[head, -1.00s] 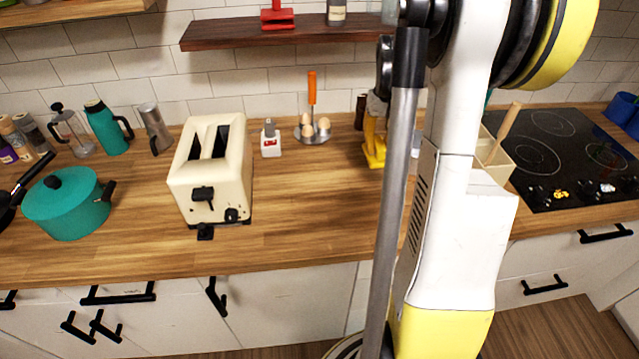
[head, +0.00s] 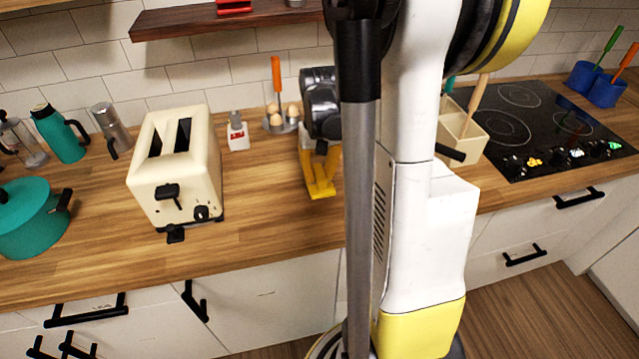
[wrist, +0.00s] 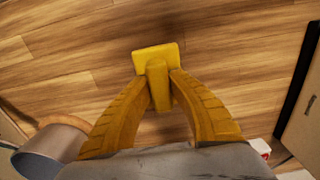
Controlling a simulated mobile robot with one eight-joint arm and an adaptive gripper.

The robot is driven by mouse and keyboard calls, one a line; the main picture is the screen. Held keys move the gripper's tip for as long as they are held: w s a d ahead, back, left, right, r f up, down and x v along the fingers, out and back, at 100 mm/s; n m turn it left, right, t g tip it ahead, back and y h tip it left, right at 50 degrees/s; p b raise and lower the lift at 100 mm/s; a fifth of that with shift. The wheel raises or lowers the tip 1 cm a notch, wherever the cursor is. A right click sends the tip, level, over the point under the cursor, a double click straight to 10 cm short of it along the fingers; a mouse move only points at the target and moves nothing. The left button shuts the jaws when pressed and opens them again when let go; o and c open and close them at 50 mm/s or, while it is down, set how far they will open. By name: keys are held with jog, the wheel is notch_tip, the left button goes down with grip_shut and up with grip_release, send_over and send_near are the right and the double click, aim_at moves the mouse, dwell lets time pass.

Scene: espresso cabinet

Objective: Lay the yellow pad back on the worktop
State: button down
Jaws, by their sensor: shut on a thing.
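My gripper (head: 319,178) has yellow fingers and points down over the wooden worktop (head: 265,205), to the right of the toaster. In the wrist view the gripper (wrist: 161,80) is shut on the yellow pad (wrist: 157,56). The pad has a flat, wide plate and a narrow block, and the block sits between the fingertips. The plate shows beyond the tips over bare wood. I cannot tell whether it touches the worktop. In the head view the pad blends with the yellow fingers, and my arm covers the area to the right.
A cream toaster (head: 172,165) stands to the left. Behind are a small white-and-red item (head: 237,132) and an egg holder (head: 268,124) with an orange handle. A utensil box (head: 465,140) and black hob (head: 525,125) lie right. The worktop between toaster and gripper is clear.

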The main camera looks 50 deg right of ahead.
notch_tip(320, 180, down, 2)
jog(key=shift+f+b, duration=0.2)
jog(key=shift+b, duration=0.15)
jog(key=shift+r, duration=0.15)
jog(key=c, duration=1.7)
grip_release()
jog(key=shift+f, duration=0.25)
jog(key=o, duration=0.4)
jog(key=shift+c, duration=0.2)
jog(key=shift+r, duration=0.1)
